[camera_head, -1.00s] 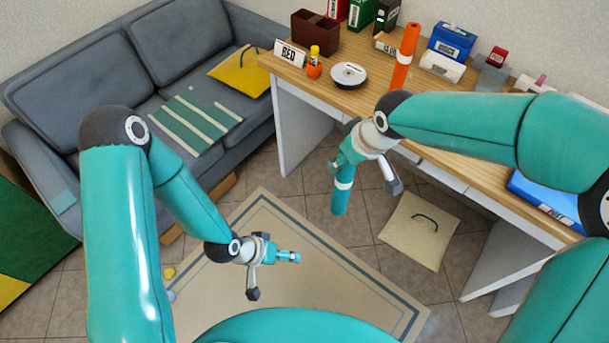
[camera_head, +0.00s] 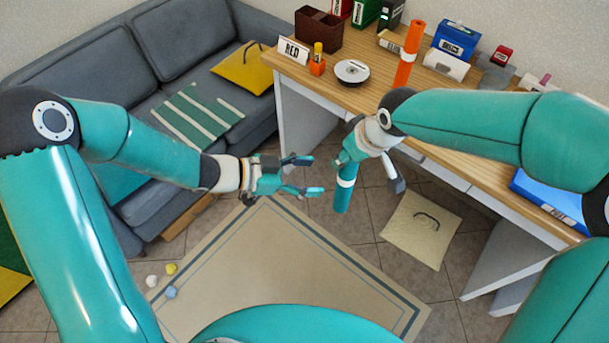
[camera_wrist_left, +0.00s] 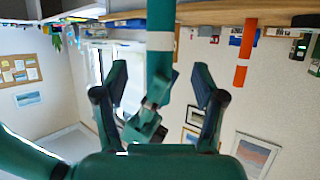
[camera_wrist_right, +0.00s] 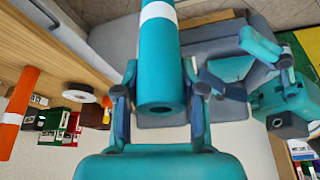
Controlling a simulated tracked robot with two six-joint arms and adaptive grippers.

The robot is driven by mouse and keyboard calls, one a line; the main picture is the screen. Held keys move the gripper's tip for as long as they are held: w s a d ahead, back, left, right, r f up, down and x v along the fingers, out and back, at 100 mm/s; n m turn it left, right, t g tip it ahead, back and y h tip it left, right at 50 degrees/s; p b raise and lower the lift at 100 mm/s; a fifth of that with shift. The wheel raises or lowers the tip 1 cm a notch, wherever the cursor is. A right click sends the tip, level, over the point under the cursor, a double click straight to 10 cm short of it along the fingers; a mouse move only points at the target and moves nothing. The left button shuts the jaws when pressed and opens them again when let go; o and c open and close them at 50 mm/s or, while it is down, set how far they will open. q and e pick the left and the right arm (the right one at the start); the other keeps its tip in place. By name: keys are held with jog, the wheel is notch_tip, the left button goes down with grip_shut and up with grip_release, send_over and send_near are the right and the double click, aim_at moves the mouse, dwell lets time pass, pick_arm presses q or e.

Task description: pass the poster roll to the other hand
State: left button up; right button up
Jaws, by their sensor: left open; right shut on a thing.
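The poster roll (camera_head: 342,199) is a teal tube with a white band. It hangs nearly upright from my right gripper (camera_head: 350,158), which is shut around its upper part. In the right wrist view the roll (camera_wrist_right: 160,62) runs between the two fingers, its round end facing the camera. My left gripper (camera_head: 309,175) is open and empty, just left of the roll, its fingers pointing toward it. In the left wrist view the roll (camera_wrist_left: 160,58) shows upright between the spread fingers, still apart from them. The left gripper also shows at the right of the right wrist view (camera_wrist_right: 255,75).
A grey sofa (camera_head: 145,60) stands at left.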

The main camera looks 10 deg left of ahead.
aim_at(352, 177)
pick_arm(q)
jog(key=x, duration=1.1)
jog(key=shift+w+d+f, duration=0.1)
jog(key=c, duration=1.3)
jog(key=shift+o, duration=0.2)
pick_arm(e)
jog(key=o, duration=1.3)
